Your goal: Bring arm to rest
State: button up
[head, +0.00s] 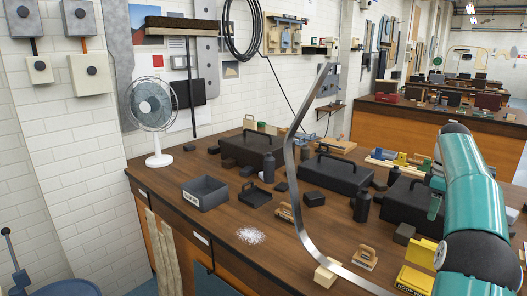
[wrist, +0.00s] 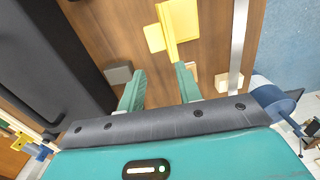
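My teal arm (head: 468,190) reaches in from the right side of the head view, above the right part of the wooden workbench (head: 225,225). In the wrist view my gripper (wrist: 161,82) points at the brown bench top. Its two teal fingers are apart, with only bare wood showing between them. A yellow piece (wrist: 178,22) lies just beyond the fingertips. In the head view the fingertips are mostly hidden by the arm.
Black cases (head: 335,174), a grey tray (head: 205,193), a black bottle (head: 362,206) and a white fan (head: 152,110) stand on the bench. A curved metal strip (head: 300,205) rises across the front. In the wrist view a black case (wrist: 55,55) lies left of the gripper.

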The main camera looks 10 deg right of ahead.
jog(key=s+a+r+m+t+h, duration=0.1)
jog(key=s+a+r, duration=0.15)
jog(key=a, duration=0.65)
jog(key=s+a+r+m+t, duration=0.1)
jog(key=s+a+r, duration=0.15)
jog(key=a, duration=0.65)
jog(key=s+a+r+m+t+h, duration=0.1)
jog(key=s+a+r+m, duration=0.15)
jog(key=a, duration=0.65)
jog(key=s+a+f+m+t, duration=0.1)
jog(key=s+a+f, duration=0.4)
jog(key=s+a, duration=0.2)
jog(key=s+a+f+m+t+y, duration=0.1)
jog(key=s+a+f, duration=0.4)
jog(key=s, duration=0.7)
jog(key=shift+s+a+f+m+t+y, duration=0.15)
jog(key=shift+a+f+m+t+y, duration=0.2)
jog(key=shift+a+m, duration=0.5)
jog(key=shift+s+a, duration=0.1)
